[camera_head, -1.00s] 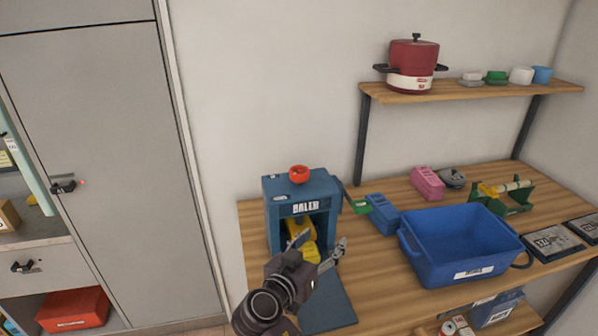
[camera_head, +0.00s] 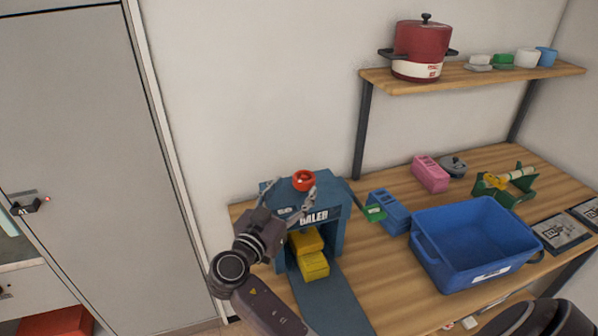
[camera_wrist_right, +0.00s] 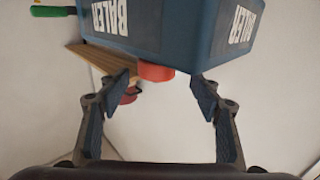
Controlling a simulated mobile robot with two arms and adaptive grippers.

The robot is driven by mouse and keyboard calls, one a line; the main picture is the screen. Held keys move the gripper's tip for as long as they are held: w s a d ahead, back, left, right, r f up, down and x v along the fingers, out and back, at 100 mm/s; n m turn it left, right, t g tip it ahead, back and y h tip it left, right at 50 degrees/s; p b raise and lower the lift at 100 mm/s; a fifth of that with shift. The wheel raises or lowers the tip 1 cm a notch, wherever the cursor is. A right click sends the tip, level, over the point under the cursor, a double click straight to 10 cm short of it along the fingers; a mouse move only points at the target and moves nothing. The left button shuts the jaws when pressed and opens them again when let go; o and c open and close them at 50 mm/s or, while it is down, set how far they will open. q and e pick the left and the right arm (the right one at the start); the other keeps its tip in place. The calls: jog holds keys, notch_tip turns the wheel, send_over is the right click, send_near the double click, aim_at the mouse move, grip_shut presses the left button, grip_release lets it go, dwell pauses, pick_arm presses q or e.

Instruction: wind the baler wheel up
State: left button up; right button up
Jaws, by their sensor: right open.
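The blue baler (camera_head: 338,238) stands at the left end of the wooden table, with a white BALER label on its front. The red baler wheel (camera_head: 304,180) sits on its top. It also shows in the right wrist view (camera_wrist_right: 155,72), partly hidden by the baler body. Yellow blocks (camera_head: 308,254) sit in the baler's opening. A green-ended lever (camera_head: 374,212) sticks out at its right side. My right gripper (camera_head: 290,192) is open and empty at the baler's top front, with the wheel just beyond its fingertips. I cannot tell whether they touch it. My left gripper is not in view.
A blue bin (camera_head: 425,256), a small blue block (camera_head: 389,211), a pink block (camera_head: 430,173) and a green stand (camera_head: 505,186) are on the table. A shelf (camera_head: 400,84) with a red pot (camera_head: 420,45) hangs above. The wall behind the baler is bare.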

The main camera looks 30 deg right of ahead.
aim_at(301, 183)
jog(key=d, duration=0.1)
jog(key=d+p, duration=0.1)
jog(key=r, duration=0.1)
jog(key=shift+w+d, duration=0.35)
jog(key=shift+d, duration=0.05)
jog(key=shift+p+x, duration=0.6)
jog(key=shift+x, duration=0.5)
jog(key=shift+w+d+f, duration=0.1)
jog(key=shift+w+f, duration=0.25)
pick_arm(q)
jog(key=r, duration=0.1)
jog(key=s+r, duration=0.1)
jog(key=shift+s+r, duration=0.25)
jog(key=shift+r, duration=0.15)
pick_arm(e)
jog(key=shift+d, duration=0.1)
jog(key=c, duration=1.2)
